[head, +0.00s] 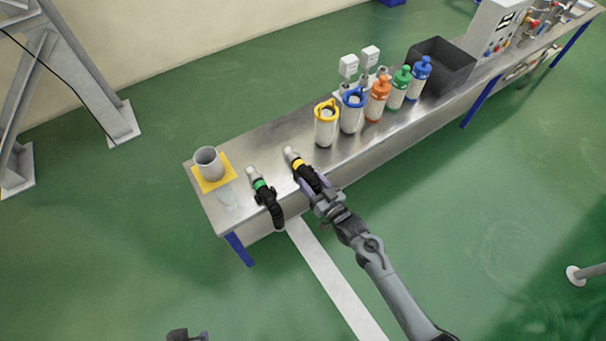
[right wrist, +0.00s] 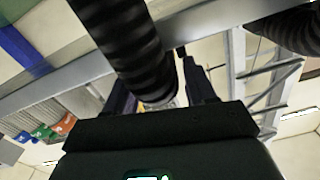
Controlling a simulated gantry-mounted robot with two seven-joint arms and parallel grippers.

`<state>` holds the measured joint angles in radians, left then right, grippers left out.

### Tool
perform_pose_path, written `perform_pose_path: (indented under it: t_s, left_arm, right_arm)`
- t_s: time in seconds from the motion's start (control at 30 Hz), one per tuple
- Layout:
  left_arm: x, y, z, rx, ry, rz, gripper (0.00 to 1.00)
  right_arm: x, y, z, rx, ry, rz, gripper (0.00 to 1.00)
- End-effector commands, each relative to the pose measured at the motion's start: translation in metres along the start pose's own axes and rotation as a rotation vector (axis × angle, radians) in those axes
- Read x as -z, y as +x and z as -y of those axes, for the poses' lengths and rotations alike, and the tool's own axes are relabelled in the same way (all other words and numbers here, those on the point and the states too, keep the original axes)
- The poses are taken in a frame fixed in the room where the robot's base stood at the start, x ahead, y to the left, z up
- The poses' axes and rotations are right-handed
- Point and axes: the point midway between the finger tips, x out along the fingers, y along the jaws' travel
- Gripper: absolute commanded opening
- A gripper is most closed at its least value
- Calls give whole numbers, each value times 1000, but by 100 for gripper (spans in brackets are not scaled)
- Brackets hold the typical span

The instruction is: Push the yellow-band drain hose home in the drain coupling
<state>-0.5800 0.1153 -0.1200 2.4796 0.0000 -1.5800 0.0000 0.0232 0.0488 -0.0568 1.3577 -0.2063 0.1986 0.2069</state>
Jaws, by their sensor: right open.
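The yellow-band drain hose (head: 309,177) is black and ribbed, with a yellow band (head: 298,164) near its upper end. Its end meets a pale metal drain coupling (head: 289,153) on the bench; I cannot tell how deep it sits. My right gripper (head: 311,186) is open at the hose, just below the band. In the right wrist view a black ribbed hose (right wrist: 130,45) runs down toward the space between the fingers (right wrist: 160,92); contact is unclear. The dark, purple-edged tip of my left gripper (head: 187,335) shows at the bottom edge; its jaws are unclear.
A green-band hose (head: 264,189) lies left of it, hanging over the bench's front edge. A grey cup (head: 208,163) stands on a yellow mat (head: 226,170). Yellow- and blue-topped canisters (head: 326,128), several bottles (head: 377,103) and a black crate (head: 452,66) stand to the right along the metal bench (head: 262,146).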

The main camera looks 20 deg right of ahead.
Motion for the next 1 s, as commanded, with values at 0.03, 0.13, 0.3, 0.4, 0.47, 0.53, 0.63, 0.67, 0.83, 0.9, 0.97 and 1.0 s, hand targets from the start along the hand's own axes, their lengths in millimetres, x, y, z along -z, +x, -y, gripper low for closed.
perform_pose_path:
  t_s: [0.03,0.13,0.3,0.4,0.47,0.53,0.63,0.67,0.83,0.9,0.97,1.0]
  left_arm:
    - [0,0,0,-2,-2,-1,43]
    - [0,0,-1,-3,-3,-1,43]
    - [0,0,-1,-2,-3,-1,43]
    - [0,0,0,-1,-1,-1,43]
    - [0,-1,0,0,0,-1,43]
    - [0,0,1,2,2,0,43]
    - [0,-1,1,5,6,0,43]
    - [0,-1,2,5,7,0,43]
    - [1,-5,3,8,10,1,43]
    - [2,-8,3,8,10,1,43]
    - [3,-11,3,8,10,1,43]
    - [4,-14,3,8,10,1,43]
  right_arm:
    - [0,0,0,0,0,0,55]
    - [0,0,0,0,0,0,44]
    - [0,0,0,0,0,0,18]
    - [0,0,0,0,0,0,3]
    - [2,0,0,1,-1,-4,1]
    - [2,0,0,1,-1,-4,1]
    - [2,0,0,1,-1,-4,1]
    - [2,0,0,1,-1,-4,1]
    - [9,0,2,1,-1,-4,1]
    - [14,0,2,1,-1,-4,1]
    - [20,0,4,1,-1,-4,1]
    - [25,0,5,1,-1,-4,1]
